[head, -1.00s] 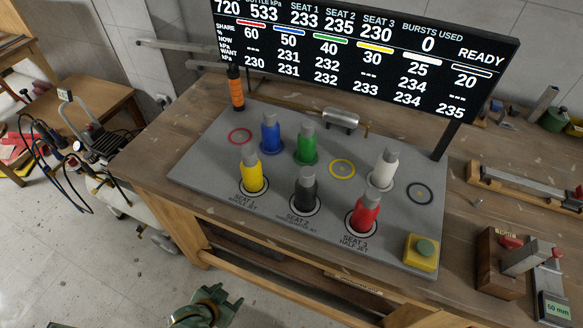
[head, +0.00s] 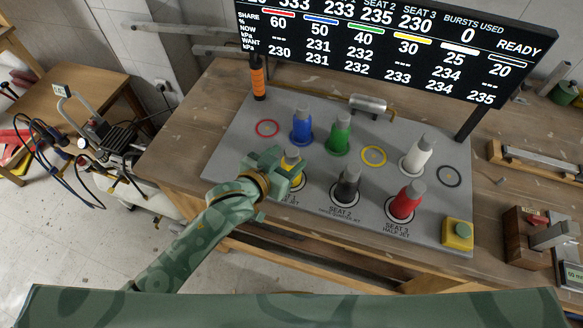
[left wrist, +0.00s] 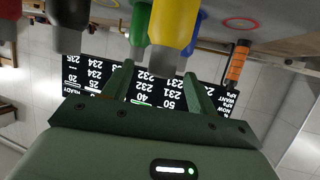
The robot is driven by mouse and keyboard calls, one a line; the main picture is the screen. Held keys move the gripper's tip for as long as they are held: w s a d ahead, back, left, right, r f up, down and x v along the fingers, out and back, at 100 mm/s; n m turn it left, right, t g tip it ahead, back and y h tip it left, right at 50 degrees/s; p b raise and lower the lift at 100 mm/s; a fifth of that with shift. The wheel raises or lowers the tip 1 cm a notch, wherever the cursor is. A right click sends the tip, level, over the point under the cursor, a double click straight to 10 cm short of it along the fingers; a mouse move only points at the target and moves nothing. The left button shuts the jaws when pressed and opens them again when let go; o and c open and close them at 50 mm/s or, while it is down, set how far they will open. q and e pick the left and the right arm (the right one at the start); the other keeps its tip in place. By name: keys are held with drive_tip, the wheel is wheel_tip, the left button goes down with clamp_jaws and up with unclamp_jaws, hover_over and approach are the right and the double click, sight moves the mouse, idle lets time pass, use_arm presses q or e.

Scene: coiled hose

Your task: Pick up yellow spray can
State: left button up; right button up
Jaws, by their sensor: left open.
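The yellow spray can (head: 291,181) stands at Seat 1 on the grey board, partly hidden behind my left gripper (head: 279,165) in the head view. In the left wrist view, which is upside down, the yellow can (left wrist: 174,22) hangs with its grey top (left wrist: 166,60) toward the gap between the fingertips. My left gripper (left wrist: 158,72) is open there, one finger on either side of the gap, and holds nothing. I cannot tell whether a finger touches the can. My right gripper is not in view.
Blue (head: 302,127), green (head: 339,135), black (head: 347,187), red (head: 406,202) and white (head: 417,158) cans stand on the grey board (head: 235,150). An orange-handled tool (head: 258,80) stands behind. A yellow button box (head: 458,234) sits front right. A display (head: 400,50) is at the back.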

sight(296, 149)
use_arm(q)
drive_tip(key=b+x, duration=0.1)
drive_tip(key=x, duration=0.5)
drive_tip(key=shift+a, duration=0.1)
drive_tip(key=shift+r, duration=0.15)
drive_tip(key=c, duration=0.3)
clamp_jaws()
